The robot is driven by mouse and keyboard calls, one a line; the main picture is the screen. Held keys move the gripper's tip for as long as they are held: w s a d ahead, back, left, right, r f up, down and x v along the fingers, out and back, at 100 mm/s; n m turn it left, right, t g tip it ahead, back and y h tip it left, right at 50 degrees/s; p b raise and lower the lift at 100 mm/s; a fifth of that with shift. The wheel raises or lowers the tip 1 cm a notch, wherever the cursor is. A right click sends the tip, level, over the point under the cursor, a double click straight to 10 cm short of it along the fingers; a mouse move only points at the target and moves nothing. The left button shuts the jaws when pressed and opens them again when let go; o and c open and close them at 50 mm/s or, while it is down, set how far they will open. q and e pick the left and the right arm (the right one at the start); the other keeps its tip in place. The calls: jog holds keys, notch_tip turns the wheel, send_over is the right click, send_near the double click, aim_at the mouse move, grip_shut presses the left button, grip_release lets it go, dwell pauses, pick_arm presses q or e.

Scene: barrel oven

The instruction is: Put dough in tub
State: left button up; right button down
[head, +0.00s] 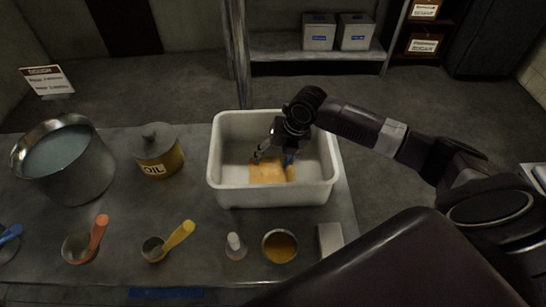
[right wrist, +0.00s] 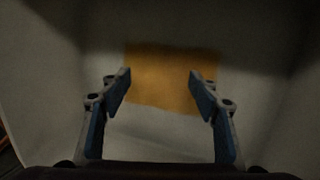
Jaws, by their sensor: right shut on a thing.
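The white tub (head: 232,198) stands on the worktable right of centre in the head view. A flat, orange-tan dough piece (head: 265,174) is inside it, low near the floor. My right gripper (head: 272,158) reaches down into the tub and is shut on the dough. In the right wrist view the fingers (right wrist: 160,76) stand apart, one at each side of the dough (right wrist: 168,88), with the tub's pale walls around. Whether the dough touches the tub floor is hard to tell. My left gripper is not in view.
On the table (head: 125,215) are a metal pot (head: 72,185), an oil can (head: 160,160), an orange scoop (head: 97,238), a yellow scoop (head: 178,237), a small bottle (head: 235,247), a bowl (head: 280,246) and a pale block (head: 330,238). A shelf with boxes (head: 320,33) stands behind.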

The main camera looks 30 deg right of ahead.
jog(key=c, duration=0.7)
grip_release()
jog(key=shift+r, duration=0.1)
jog(key=shift+s+d+r, duration=0.1)
jog(key=shift+r, duration=0.3)
jog(key=b+v, duration=0.1)
jog(key=v, duration=1)
jog(key=shift+s+r, duration=0.1)
